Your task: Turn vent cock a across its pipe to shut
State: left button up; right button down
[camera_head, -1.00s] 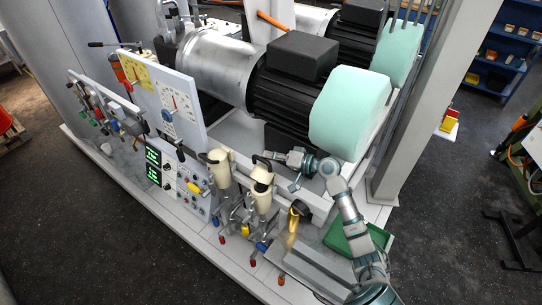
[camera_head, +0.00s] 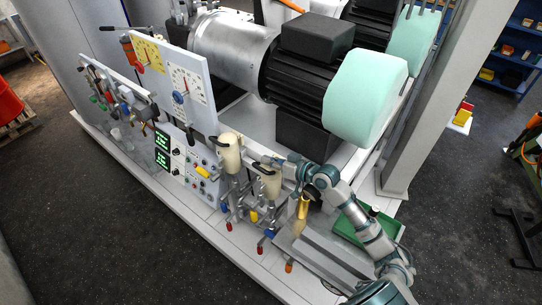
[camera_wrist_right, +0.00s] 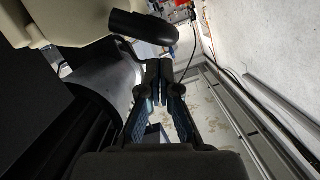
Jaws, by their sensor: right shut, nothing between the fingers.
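Two cream canister bodies stand side by side at the skid's front edge, a left one (camera_head: 230,155) and a right one (camera_head: 268,184). My right gripper (camera_head: 272,164) is shut and empty, close behind the top of the right canister. In the right wrist view my gripper's fingertips (camera_wrist_right: 160,78) are together, with a black lever-like handle (camera_wrist_right: 145,27) just beyond them and a cream body (camera_wrist_right: 50,20) at upper left. I cannot tell which fitting is vent cock a, or whether the fingers touch the handle. My left gripper is not in view.
A gauge panel (camera_head: 188,85) and a control box with green displays (camera_head: 165,150) stand to the left. A motor with a mint end cover (camera_head: 365,100) lies behind. Several coloured-tip levers hang below the canisters. A green tray (camera_head: 345,232) is beside my right arm.

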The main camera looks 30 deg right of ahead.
aim_at(253, 212)
jog(key=k+l, duration=0.25)
jog(key=k, duration=0.15)
jog(key=k+l, duration=0.25)
jog(key=k, duration=0.1)
